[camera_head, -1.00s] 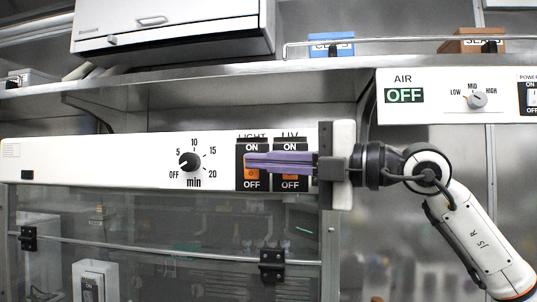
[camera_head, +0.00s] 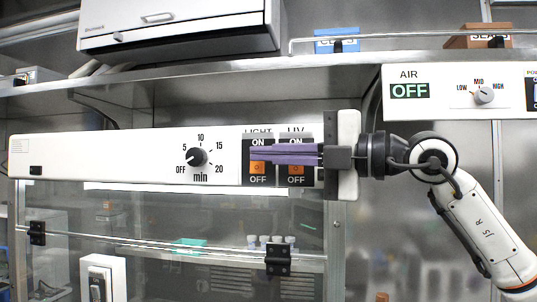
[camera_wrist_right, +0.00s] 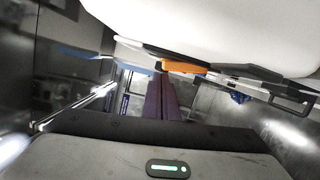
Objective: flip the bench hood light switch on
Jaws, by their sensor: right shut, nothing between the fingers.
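The LIGHT switch (camera_head: 258,168) is a black plate with an orange rocker on the white hood panel, marked ON above and OFF below. The UV switch (camera_head: 296,169) is just right of it. My right gripper (camera_head: 252,154) is shut and empty. Its purple fingers come in from the right, cross in front of the UV switch and have their tips over the upper part of the LIGHT switch, hiding it. I cannot tell whether they touch. The fingers also show in the right wrist view (camera_wrist_right: 161,98). The hood inside is lit, with a bright strip (camera_head: 140,187) below the panel. My left gripper is out of view.
A timer knob (camera_head: 197,157) is left of the switches. A steel shelf (camera_head: 240,82) runs above the panel. An AIR panel (camera_head: 440,73) is at the upper right. Vials (camera_head: 270,242) and a teal item (camera_head: 189,245) show behind the hood glass.

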